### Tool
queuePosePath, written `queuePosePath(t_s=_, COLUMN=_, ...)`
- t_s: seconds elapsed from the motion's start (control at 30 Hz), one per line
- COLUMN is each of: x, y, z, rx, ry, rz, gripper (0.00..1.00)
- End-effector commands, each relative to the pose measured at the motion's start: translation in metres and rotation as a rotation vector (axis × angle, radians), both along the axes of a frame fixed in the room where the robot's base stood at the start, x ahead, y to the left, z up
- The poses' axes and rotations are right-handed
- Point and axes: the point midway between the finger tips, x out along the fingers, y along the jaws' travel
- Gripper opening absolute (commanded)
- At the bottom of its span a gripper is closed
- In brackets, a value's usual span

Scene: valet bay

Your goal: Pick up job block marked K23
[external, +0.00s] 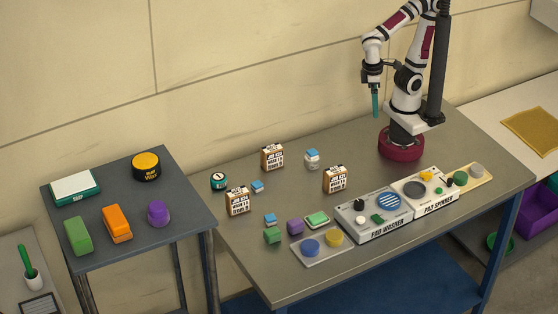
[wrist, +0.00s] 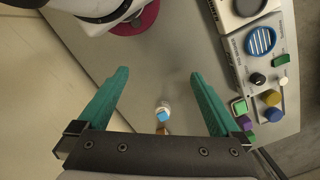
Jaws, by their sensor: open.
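Three white-and-orange job blocks with black print stand on the grey table. One is at the back (external: 272,156), one at the front left (external: 237,201) and one at the right (external: 335,180). The print is too small to tell which is marked K23. My gripper (external: 375,115) hangs high above the back of the table, pointing down, right of the blocks. In the wrist view my gripper (wrist: 159,73) has its teal fingers wide apart, with nothing held. A small brown bit of a block (wrist: 163,131) shows at the palm's edge, mostly hidden.
A blue-capped bottle (external: 312,159) stands between the back and right blocks. A dark green round item (external: 218,181) and small blue-topped pieces lie near the left block. The pad washer (external: 372,217) and pad spinner (external: 425,194) line the front right. A side table (external: 110,235) stands left.

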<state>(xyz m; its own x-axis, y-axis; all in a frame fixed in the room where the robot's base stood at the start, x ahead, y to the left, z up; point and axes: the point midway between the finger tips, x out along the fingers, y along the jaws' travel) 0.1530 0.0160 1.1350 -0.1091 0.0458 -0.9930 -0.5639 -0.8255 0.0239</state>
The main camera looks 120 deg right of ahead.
Motion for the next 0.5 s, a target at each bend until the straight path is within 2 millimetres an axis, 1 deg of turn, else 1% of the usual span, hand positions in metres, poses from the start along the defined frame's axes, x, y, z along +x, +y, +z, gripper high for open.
queuePosePath(t_s=0.03, x=0.021, y=-0.01, z=0.0, rx=-0.09, ry=0.061, rz=-0.061, gripper=1.0)
queuePosePath(t_s=0.07, x=0.038, y=-0.018, z=0.0, rx=-0.164, ry=0.089, rz=-0.113, gripper=1.0)
queuePosePath(t_s=0.1, x=0.062, y=-0.028, z=-0.002, rx=-0.272, ry=0.117, rz=-0.186, gripper=1.0)
queuePosePath(t_s=0.13, x=0.081, y=-0.035, z=-0.006, rx=-0.359, ry=0.126, rz=-0.242, gripper=1.0)
queuePosePath(t_s=0.17, x=0.101, y=-0.04, z=-0.011, rx=-0.448, ry=0.124, rz=-0.297, gripper=1.0)
queuePosePath(t_s=0.2, x=0.128, y=-0.046, z=-0.02, rx=-0.568, ry=0.105, rz=-0.37, gripper=1.0)
queuePosePath(t_s=0.23, x=0.149, y=-0.049, z=-0.028, rx=-0.659, ry=0.076, rz=-0.426, gripper=1.0)
queuePosePath(t_s=0.27, x=0.17, y=-0.051, z=-0.039, rx=-0.747, ry=0.036, rz=-0.478, gripper=1.0)
queuePosePath(t_s=0.3, x=0.196, y=-0.052, z=-0.054, rx=-0.856, ry=-0.035, rz=-0.546, gripper=1.0)
queuePosePath(t_s=0.37, x=0.231, y=-0.05, z=-0.078, rx=-0.99, ry=-0.167, rz=-0.634, gripper=1.0)
queuePosePath(t_s=0.4, x=0.249, y=-0.047, z=-0.094, rx=-1.055, ry=-0.261, rz=-0.685, gripper=1.0)
queuePosePath(t_s=0.5, x=0.28, y=-0.039, z=-0.127, rx=-1.151, ry=-0.47, rz=-0.773, gripper=1.0)
